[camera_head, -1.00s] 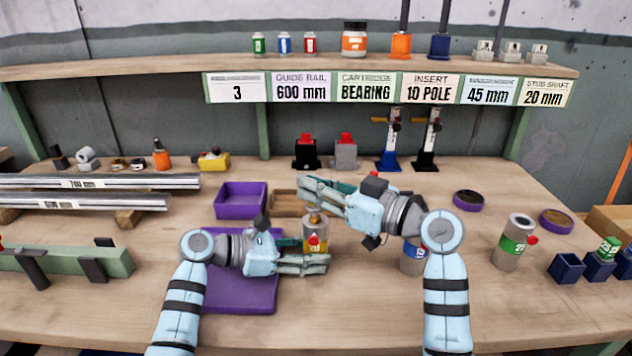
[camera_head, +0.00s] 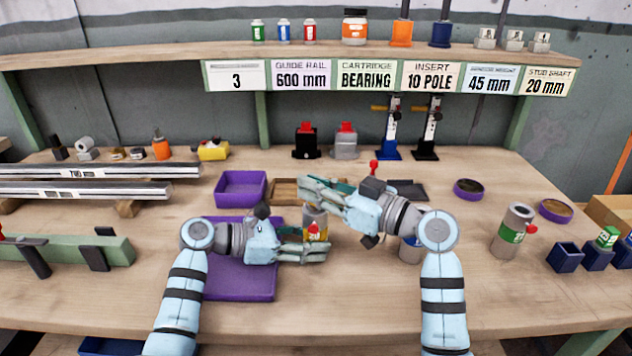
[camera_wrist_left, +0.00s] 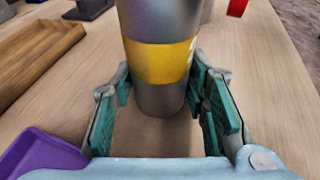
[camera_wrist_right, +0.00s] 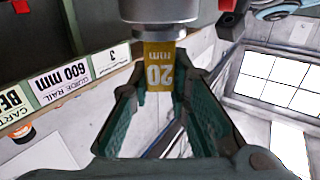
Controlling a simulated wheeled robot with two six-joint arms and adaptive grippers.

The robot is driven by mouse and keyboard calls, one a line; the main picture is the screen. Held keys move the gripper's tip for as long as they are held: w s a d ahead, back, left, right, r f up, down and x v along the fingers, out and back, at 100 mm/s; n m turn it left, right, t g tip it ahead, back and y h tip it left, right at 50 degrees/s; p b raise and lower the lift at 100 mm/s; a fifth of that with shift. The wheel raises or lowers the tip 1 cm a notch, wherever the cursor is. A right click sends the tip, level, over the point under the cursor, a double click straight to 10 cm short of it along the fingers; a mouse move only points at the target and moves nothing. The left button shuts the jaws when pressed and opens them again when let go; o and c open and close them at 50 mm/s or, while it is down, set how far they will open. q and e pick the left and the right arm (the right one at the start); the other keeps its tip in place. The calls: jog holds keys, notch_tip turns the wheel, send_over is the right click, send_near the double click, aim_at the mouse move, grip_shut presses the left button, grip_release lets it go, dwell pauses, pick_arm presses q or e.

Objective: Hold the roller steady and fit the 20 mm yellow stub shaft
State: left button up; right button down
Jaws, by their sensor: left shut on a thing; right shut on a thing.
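The grey roller with a yellow band (camera_wrist_left: 160,65) stands upright between my left gripper's pads (camera_wrist_left: 165,110), which are shut on it. In the head view the roller (camera_head: 315,216) is partly hidden by both grippers, and my left gripper (camera_head: 318,247) is around its lower part. A red tab shows at its front. My right gripper (camera_head: 308,190) is above the roller. In the right wrist view my right gripper (camera_wrist_right: 165,95) is shut on the yellow stub shaft (camera_wrist_right: 160,65) marked 20 mm, against the roller's grey end (camera_wrist_right: 160,12). How deep the shaft sits is hidden.
A purple tray (camera_head: 240,285) lies under my left arm, with a purple bin (camera_head: 241,174) and a wooden tray (camera_head: 285,184) behind. A blue-labelled roller (camera_head: 409,251) is half hidden by my right arm.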

jog(key=shift+f, duration=0.2)
jog(key=c, duration=1.4)
grip_release()
jog(key=shift+c, duration=0.2)
jog(key=v, duration=1.2)
pick_arm(q)
jog(key=o, duration=0.9)
jog(key=shift+o, duration=0.2)
